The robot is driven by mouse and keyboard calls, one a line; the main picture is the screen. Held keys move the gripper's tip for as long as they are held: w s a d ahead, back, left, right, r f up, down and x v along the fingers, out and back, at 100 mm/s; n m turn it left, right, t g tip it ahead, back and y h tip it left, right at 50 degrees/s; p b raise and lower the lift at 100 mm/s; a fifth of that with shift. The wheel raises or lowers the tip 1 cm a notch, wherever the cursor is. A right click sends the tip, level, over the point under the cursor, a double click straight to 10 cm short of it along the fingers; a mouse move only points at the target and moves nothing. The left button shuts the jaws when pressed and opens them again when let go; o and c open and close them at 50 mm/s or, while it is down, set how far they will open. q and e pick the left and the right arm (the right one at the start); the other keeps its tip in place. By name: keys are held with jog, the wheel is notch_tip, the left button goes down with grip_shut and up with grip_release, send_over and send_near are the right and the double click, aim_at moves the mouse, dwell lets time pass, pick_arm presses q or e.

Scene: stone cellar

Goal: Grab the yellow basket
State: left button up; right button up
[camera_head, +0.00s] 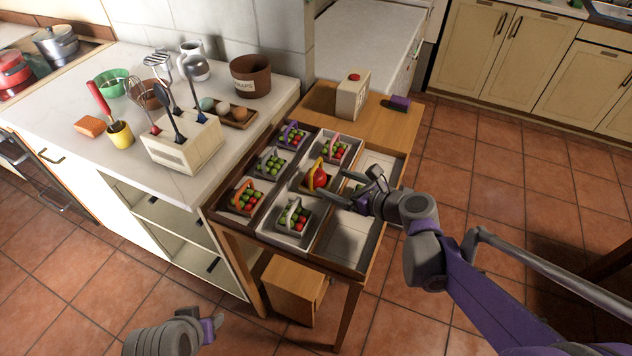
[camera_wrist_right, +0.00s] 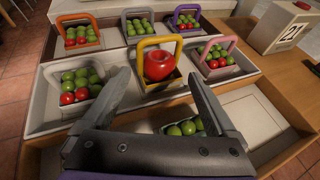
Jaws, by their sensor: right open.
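The yellow basket (camera_head: 310,183), with a raised yellow handle and one large red fruit, sits upright in the middle white compartment. In the right wrist view the yellow basket (camera_wrist_right: 147,83) is straight ahead, its handle standing above the fruit. My right gripper (camera_head: 336,183) is open, just right of the basket. In the right wrist view my right gripper (camera_wrist_right: 157,77) has its two fingers spread, pointing at the basket's near side; I see nothing between them. Whether a fingertip touches it, I cannot tell.
A pink basket (camera_wrist_right: 215,67) and a grey basket (camera_wrist_right: 82,95) flank it closely. An orange basket (camera_wrist_right: 82,43) and others fill the row behind. Green fruit (camera_wrist_right: 185,128) shows beneath my right gripper. The calendar block (camera_head: 352,96) stands at the table's back.

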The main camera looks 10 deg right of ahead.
aim_at(322, 178)
jog(key=b+x, duration=0.1)
jog(key=x, duration=0.4)
jog(key=shift+w+a+f+b, duration=0.15)
jog(key=shift+w+a+b, duration=0.15)
jog(key=shift+b, duration=0.05)
jog(key=c, duration=1.4)
